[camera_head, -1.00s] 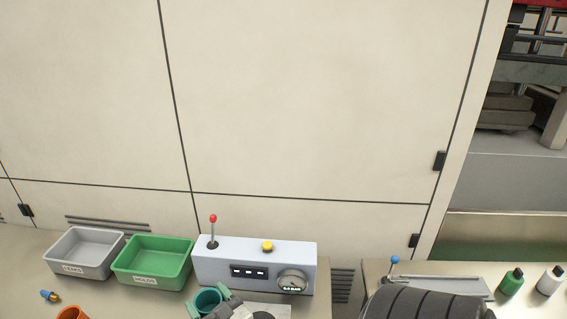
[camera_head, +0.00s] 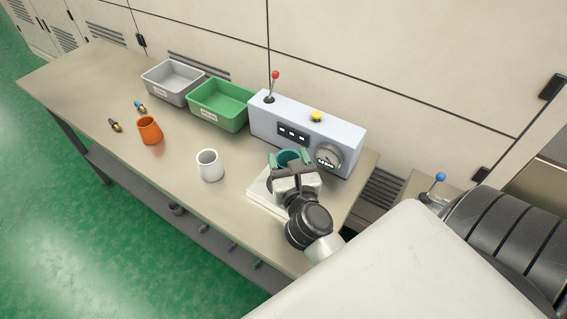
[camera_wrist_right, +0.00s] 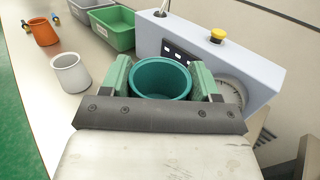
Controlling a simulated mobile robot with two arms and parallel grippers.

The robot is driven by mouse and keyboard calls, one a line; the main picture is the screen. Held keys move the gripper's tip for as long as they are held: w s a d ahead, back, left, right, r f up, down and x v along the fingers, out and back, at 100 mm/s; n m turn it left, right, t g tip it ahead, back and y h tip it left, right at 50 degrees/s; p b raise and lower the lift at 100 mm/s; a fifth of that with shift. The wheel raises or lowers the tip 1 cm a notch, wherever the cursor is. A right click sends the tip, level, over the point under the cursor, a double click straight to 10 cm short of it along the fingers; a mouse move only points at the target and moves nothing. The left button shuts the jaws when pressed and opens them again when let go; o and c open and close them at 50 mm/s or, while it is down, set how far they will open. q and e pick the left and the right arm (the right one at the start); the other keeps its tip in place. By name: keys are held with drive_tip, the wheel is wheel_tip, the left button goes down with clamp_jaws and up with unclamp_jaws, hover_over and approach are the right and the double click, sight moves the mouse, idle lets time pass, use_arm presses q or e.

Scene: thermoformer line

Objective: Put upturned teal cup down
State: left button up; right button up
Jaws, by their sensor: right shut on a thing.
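The teal cup (camera_head: 288,157) is between the fingers of my right gripper (camera_head: 290,164), close in front of the control box on the workbench. In the right wrist view the cup (camera_wrist_right: 162,78) shows its open mouth facing up, and the green-padded fingers of the right gripper (camera_wrist_right: 163,82) are shut on its two sides. The cup's base is hidden, so I cannot tell whether it touches the surface under it. My left gripper is not in view.
A white pad (camera_head: 262,192) lies under my right gripper. A white cup (camera_head: 210,165) and an orange cup (camera_head: 150,131) stand to the left. The control box (camera_head: 332,143), green bin (camera_head: 221,105) and grey bin (camera_head: 173,83) line the back. The bench (camera_head: 105,83) is clear at far left.

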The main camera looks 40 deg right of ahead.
sight(283, 157)
drive_tip(key=shift+w+d+f, duration=0.15)
drive_tip(key=shift+w+f, duration=0.25)
drive_tip(key=shift+w, duration=0.25)
drive_tip(key=shift+w+d+f, duration=0.1)
drive_tip(key=shift+w+f, duration=0.3)
drive_tip(key=shift+w, duration=0.2)
drive_tip(key=shift+w+f, duration=0.2)
wheel_tip(283, 157, down, 4)
drive_tip(key=shift+b, duration=1.2)
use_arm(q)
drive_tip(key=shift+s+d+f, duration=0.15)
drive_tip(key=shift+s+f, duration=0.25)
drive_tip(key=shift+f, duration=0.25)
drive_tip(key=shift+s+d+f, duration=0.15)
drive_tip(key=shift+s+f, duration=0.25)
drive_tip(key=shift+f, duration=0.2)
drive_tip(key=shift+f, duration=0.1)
use_arm(e)
drive_tip(key=shift+f, duration=0.2)
drive_tip(key=o, duration=0.9)
